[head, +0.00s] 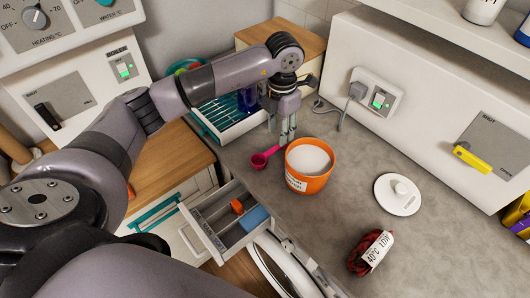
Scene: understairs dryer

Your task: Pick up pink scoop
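The pink scoop (261,159) lies on the grey worktop, its round bowl at the left and its handle pointing up and right. It is just left of an orange tub (308,184) filled with white powder. My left gripper (287,138) reaches down from above, fingers pointing down, at the handle end of the scoop and close behind the tub's rim. The two fingers show close together. Whether they touch or hold the handle cannot be told at this size. My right gripper is not in view.
A white lid (398,194) with a knob lies right of the tub. A dark red bundle (366,258) with a paper tag is at the front. An open drawer (219,208) juts out below the worktop. A teal rack (228,118) stands behind. A plug and cable are near the wall.

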